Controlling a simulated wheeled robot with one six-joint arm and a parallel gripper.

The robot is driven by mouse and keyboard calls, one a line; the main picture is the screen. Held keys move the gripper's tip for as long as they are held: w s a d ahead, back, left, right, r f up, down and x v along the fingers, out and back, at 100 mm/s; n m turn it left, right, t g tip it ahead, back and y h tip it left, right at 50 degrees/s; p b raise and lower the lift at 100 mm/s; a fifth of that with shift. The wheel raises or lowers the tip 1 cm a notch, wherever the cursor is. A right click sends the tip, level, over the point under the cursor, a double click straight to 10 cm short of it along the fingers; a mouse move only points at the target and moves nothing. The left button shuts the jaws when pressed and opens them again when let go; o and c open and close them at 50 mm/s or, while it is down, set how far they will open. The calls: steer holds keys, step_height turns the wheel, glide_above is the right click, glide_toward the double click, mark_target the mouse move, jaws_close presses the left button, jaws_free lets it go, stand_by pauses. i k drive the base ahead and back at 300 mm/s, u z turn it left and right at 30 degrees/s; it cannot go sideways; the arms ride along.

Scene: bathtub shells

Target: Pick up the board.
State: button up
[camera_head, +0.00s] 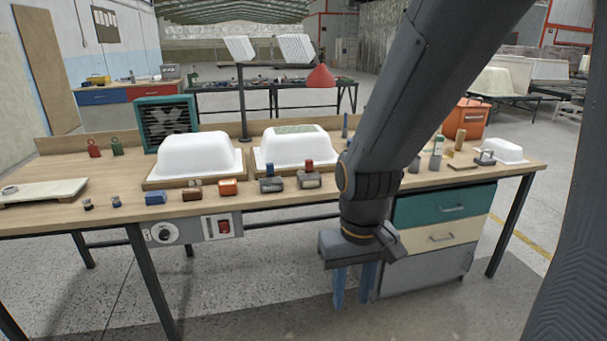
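Several board-like things lie on the workbench (110,185), and I cannot tell which one is the board. A pale flat board (55,190) lies at the left end with a small ring-shaped thing on it. A small brown wooden board (462,166) lies flat at the right. Wooden bases (190,182) are under the two white tub shells. My gripper (353,288) points down in front of the bench's near edge, below the top. Its two blue fingers are apart with nothing between them. My arm hides part of the bench's right half.
White tub shells (194,153) and (293,147) stand mid-bench. A green fan box (167,122) and orange crate (466,118) stand behind. Drawers (440,235) are below, close to my gripper.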

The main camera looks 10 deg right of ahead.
mark_target(468, 165)
steer(key=z, duration=1.45)
steer(key=i, duration=0.45)
steer(key=z, duration=0.45)
steer(key=i, duration=2.2)
steer(key=u, duration=0.25)
